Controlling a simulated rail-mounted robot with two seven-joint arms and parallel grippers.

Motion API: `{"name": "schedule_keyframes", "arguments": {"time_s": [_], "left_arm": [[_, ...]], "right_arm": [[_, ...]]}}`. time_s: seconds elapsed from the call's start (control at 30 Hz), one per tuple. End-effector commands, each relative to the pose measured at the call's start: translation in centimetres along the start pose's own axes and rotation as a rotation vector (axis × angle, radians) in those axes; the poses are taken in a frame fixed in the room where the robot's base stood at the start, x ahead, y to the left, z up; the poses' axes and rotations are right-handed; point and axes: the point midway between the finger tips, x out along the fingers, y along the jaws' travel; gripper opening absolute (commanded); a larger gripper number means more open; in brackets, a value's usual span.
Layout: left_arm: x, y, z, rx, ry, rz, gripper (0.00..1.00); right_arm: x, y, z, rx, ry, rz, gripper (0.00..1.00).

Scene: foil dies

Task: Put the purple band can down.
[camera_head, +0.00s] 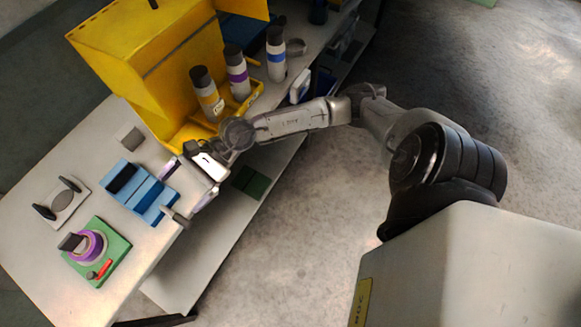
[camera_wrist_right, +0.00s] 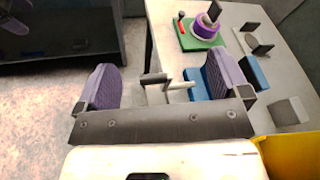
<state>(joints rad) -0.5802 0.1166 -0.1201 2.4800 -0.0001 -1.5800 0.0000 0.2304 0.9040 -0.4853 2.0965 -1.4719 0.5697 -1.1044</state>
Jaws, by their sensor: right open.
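The purple band can (camera_head: 237,77) is a grey can with a dark cap and a purple band. It stands upright on the yellow ledge at the front of the yellow cabinet, between two similar cans. My right gripper (camera_head: 176,191) is away from it, over the front edge of the bench beside the blue block. Its two purple-padded fingers are spread wide in the right wrist view (camera_wrist_right: 163,86), with nothing gripped. A grey handle shows beyond the gap between them. My left gripper is not in view.
An orange band can (camera_head: 206,95) and a blue band can (camera_head: 276,55) flank it by the yellow cabinet (camera_head: 150,55). The blue block (camera_head: 138,190), a green board (camera_head: 117,246) with a purple-ringed piece, and a white plate (camera_head: 60,202) lie on the bench. Bare bench shows between them.

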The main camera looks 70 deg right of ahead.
Motion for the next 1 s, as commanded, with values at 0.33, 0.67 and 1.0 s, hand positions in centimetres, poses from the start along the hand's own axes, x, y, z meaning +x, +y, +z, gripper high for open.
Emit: {"name": "schedule_keyframes", "arguments": {"time_s": [0.33,0.67,1.0], "left_arm": [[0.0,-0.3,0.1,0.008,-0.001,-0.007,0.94],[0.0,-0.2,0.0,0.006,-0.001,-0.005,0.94],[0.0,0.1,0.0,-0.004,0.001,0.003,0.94]], "right_arm": [[-2.8,-1.1,1.8,1.427,-0.84,-0.595,0.94],[-7.3,10.7,-11.1,-2.497,1.149,1.289,0.94],[-8.3,23.3,-13.0,-1.857,0.699,1.225,0.94]]}}
